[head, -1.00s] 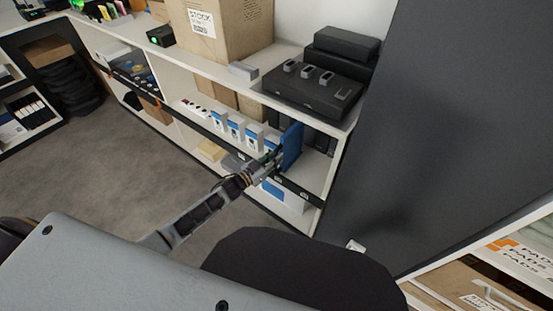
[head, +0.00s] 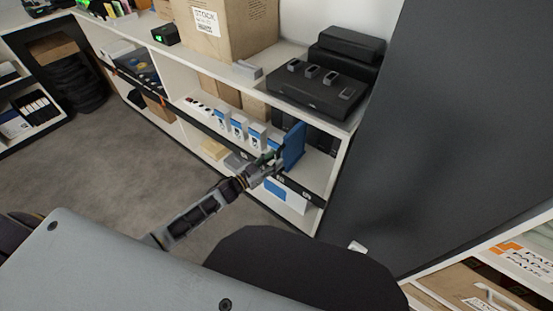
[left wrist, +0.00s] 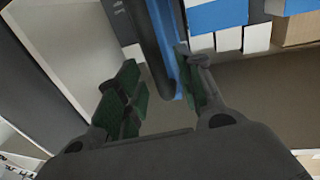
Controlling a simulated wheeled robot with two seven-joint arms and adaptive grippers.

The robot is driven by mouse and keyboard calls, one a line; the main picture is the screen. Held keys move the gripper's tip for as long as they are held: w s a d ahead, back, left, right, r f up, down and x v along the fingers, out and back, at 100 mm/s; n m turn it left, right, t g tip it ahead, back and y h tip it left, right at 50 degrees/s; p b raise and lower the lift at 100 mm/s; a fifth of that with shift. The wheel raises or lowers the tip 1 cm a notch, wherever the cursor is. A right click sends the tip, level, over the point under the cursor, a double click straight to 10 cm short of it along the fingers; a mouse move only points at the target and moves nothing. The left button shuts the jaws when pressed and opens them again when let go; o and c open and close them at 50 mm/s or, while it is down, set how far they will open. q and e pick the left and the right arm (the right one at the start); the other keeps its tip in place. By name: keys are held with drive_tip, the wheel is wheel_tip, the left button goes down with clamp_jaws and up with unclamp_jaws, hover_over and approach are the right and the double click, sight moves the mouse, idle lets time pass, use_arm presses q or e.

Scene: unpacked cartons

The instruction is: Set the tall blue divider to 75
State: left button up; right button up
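The tall blue divider (head: 293,146) stands upright on the lower shelf in the head view, near its right end. In the left wrist view the divider (left wrist: 161,45) runs between the fingers, close to the right finger. A gap shows between it and the left finger. My left gripper (head: 272,161) reaches in from the front at the divider's left side. In the wrist view the gripper (left wrist: 158,95) is open, its green-padded fingers apart. I cannot tell whether the right finger touches the divider. No scale number is readable. My right gripper is not in view.
Several blue-and-white boxes (head: 239,126) stand in a row left of the divider. A dark front rail (head: 303,189) with small labels runs along the shelf edge. A black case (head: 312,88) sits on the shelf top. A large dark panel (head: 450,130) closes off the right.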

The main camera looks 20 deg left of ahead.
use_arm(q)
drive_tip(key=v, duration=0.9)
drive_tip(key=shift+s, duration=0.25)
drive_tip(key=shift+a, duration=0.15)
idle(0.4)
